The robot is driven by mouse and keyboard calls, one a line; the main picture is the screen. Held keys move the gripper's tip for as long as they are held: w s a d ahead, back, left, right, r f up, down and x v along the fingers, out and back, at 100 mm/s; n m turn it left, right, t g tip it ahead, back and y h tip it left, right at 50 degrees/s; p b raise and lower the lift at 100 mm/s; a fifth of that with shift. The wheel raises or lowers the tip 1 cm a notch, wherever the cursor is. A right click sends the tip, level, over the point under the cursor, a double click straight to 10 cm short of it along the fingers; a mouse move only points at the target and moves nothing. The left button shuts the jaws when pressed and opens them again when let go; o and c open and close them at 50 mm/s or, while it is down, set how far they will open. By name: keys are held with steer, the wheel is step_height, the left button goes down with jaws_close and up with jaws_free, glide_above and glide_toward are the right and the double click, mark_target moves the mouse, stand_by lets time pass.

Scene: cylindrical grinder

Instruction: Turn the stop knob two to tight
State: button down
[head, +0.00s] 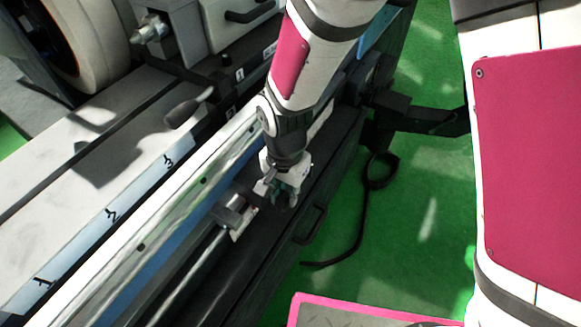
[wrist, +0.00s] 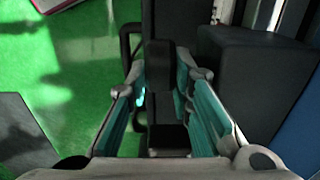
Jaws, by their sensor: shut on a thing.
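My gripper (head: 284,194) points down over the dark front ledge of the grinder in the head view. It is beside a grey metal block (head: 230,212) on the rail, to the block's right. In the wrist view, my gripper's teal-padded fingers (wrist: 163,75) stand on both sides of a dark knob-like piece (wrist: 160,60) and are shut on it. I take this piece to be the stop knob; its number does not show. In the head view the fingers hide it. How far it is turned cannot be told.
A long bright rail (head: 150,238) and a table strip marked 1, 2, 3 (head: 113,216) lie left of my gripper. A black handle (head: 311,222) sticks out at the front. A large dark block (wrist: 250,85) stands close right in the wrist view.

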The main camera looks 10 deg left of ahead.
steer(key=shift+w+g, duration=0.15)
steer(key=shift+g, duration=0.15)
steer(key=g, duration=0.1)
steer(key=g+y+b, duration=0.1)
steer(key=g, duration=0.1)
steer(key=shift+w+d+f+g+y+b, duration=0.15)
steer(key=shift+w+f+g+y+b, duration=0.15)
steer(key=shift+g, duration=0.1)
steer(key=shift+w+f+g+y+b, duration=0.1)
steer(key=shift+g+y+b, duration=0.25)
steer(key=shift+g, duration=0.6)
steer(key=shift+w+f+g+y+b, duration=0.1)
steer(key=shift+g+y+b, duration=0.25)
steer(key=shift+g, duration=0.6)
steer(key=c, duration=1.7)
jaws_free()
steer(key=v, duration=1.2)
